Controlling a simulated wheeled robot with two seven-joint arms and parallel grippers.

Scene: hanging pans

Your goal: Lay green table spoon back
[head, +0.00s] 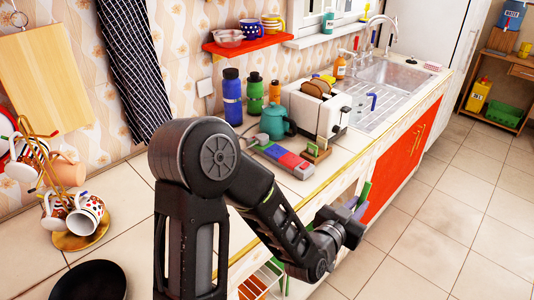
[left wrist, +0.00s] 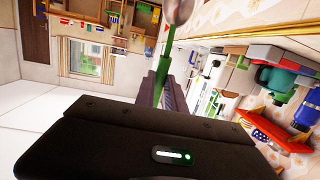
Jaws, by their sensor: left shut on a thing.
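My left gripper (head: 358,208) hangs in front of the counter edge at the lower middle of the head view. Its fingers (left wrist: 166,88) show in the left wrist view, closed on the green handle of the green table spoon (left wrist: 163,48). The spoon's metal bowl (left wrist: 180,10) sticks out beyond the fingers at the top edge of that view. In the head view a small green part of the spoon (head: 364,194) shows beside the fingers; the rest is hidden. My right gripper is in neither view.
The counter (head: 330,162) holds a toaster (head: 315,108), a teal kettle (head: 276,122), several bottles and a mug stand (head: 70,210). The sink (head: 382,78) is farther back. Below the counter, partly behind my arm, is a compartment with coloured things (head: 262,282). The floor at right is clear.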

